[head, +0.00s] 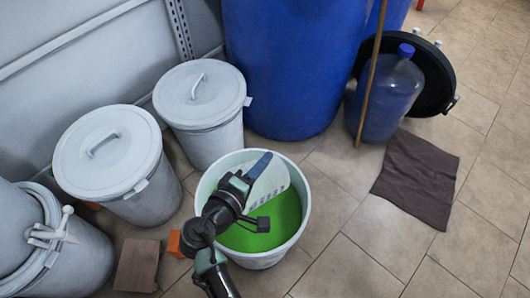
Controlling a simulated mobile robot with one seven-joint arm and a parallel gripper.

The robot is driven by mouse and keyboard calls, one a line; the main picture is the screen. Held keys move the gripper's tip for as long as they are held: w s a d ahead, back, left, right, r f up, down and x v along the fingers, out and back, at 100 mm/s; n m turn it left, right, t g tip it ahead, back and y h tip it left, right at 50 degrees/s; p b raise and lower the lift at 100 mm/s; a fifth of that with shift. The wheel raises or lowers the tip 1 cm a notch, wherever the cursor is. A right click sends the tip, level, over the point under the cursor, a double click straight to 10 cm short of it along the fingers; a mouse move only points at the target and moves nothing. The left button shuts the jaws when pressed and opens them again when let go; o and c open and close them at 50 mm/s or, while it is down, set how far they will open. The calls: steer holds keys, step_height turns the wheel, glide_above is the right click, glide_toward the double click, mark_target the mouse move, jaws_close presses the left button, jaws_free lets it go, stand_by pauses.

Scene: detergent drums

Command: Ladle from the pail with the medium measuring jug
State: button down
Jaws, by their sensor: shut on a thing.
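The pail (308,218) is a pale, round, open tub on the tiled floor with bright green liquid (286,213) in it. A whitish, see-through measuring jug (269,185) with marks on its side and a blue part, apparently its handle (261,163), is inside the pail's rim, at the far side. My gripper (247,178) is over the pail and shut on the jug, at the blue part. My arm comes in from below and hides the near left part of the pail. I cannot tell how deep the jug sits or whether liquid is in it.
Two grey lidded bins (110,150) (200,95) stand left and behind. A clamped grey drum (85,255) is at lower left, near a brown block (138,265). A big blue drum (290,60), a blue bottle (388,95) and a pole (371,75) stand behind. A dark cloth (416,180) lies right. Floor at lower right is clear.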

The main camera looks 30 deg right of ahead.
steer(key=shift+n+t+h, duration=0.4)
steer(key=shift+t+h, duration=0.1)
steer(key=shift+h, duration=0.4)
steer(key=shift+s+a+f+b, duration=0.1)
steer(key=shift+a+f+b, duration=0.3)
steer(key=shift+f+b, duration=1)
steer(key=shift+w+a+f+b, duration=0.1)
steer(key=shift+a+f+b, duration=0.5)
steer(key=shift+b, duration=1.3)
steer(key=shift+s+a+f+b, duration=0.1)
steer(key=shift+a+f+b, duration=0.05)
steer(key=shift+f+b, duration=1.35)
step_height(320, 180, down, 8)
steer(key=b, duration=0.8)
steer(key=shift+r, duration=0.15)
steer(key=shift+d+r+p, duration=0.2)
steer(key=shift+r+p, duration=0.05)
steer(key=shift+p, duration=0.35)
steer(key=shift+d+f+m+g+y+p, duration=0.3)
steer(key=shift+d+f+y+p, duration=0.15)
steer(key=shift+d+y+p, duration=0.35)
steer(key=shift+w+d+f+m+g+y+p, duration=0.1)
steer(key=shift+d+f+m+g+y+p, duration=0.15)
steer(key=shift+d+f+y+p, duration=0.6)
steer(key=shift+w+d+f+m+g+y+p, duration=0.2)
steer(key=shift+d+f+y+p, duration=0.35)
steer(key=shift+f+p, duration=0.6)
steer(key=shift+s, duration=0.1)
